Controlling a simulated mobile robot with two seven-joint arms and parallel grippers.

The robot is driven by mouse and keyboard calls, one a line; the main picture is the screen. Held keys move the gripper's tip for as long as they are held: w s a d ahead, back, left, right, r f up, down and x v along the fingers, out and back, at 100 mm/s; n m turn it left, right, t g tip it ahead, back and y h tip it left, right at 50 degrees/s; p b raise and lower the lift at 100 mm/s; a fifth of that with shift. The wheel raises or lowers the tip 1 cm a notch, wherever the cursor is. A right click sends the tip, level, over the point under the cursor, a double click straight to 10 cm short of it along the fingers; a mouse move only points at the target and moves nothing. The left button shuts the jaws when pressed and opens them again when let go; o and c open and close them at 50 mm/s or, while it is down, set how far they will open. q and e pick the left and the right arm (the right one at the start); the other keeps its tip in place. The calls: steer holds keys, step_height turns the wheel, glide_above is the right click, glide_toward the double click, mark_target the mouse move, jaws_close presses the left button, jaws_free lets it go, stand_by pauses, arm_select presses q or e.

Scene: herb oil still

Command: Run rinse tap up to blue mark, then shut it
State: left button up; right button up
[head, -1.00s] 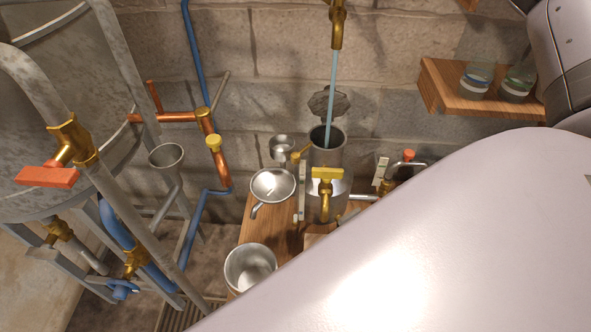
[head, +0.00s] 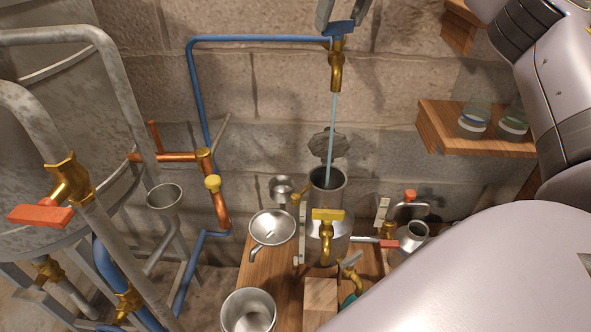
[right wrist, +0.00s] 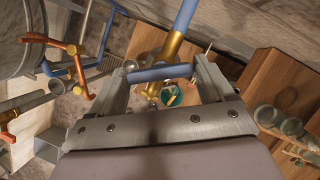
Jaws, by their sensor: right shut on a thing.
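The brass rinse tap (head: 337,72) is on the wall at the end of a blue pipe. Its blue handle (head: 341,28) is between the fingers of my right gripper (head: 335,14), which is shut on it. The right wrist view also shows the blue handle (right wrist: 160,73) across the gap between both fingers. A thin stream of water (head: 332,135) runs from the spout into the open top of a steel vessel (head: 327,188) below. I cannot make out a blue mark or the water level in the vessel. My left gripper is not in view.
The vessel stands on a wooden bench beside a steel funnel (head: 272,228) and a steel pot (head: 248,312). A wooden shelf (head: 470,128) with jars is at right. A large still with pipes (head: 40,140) stands at left. My right arm covers the lower right.

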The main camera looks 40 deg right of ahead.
steer(key=shift+r, duration=0.1)
steer(key=shift+m+h, duration=0.3)
steer(key=shift+m, duration=0.6)
stand_by(6.2)
steer(key=m+h, duration=0.1)
steer(key=m, duration=0.2)
steer(key=shift+a+m+g, duration=0.1)
steer(key=shift+m+g, duration=0.2)
steer(key=shift+g, duration=0.1)
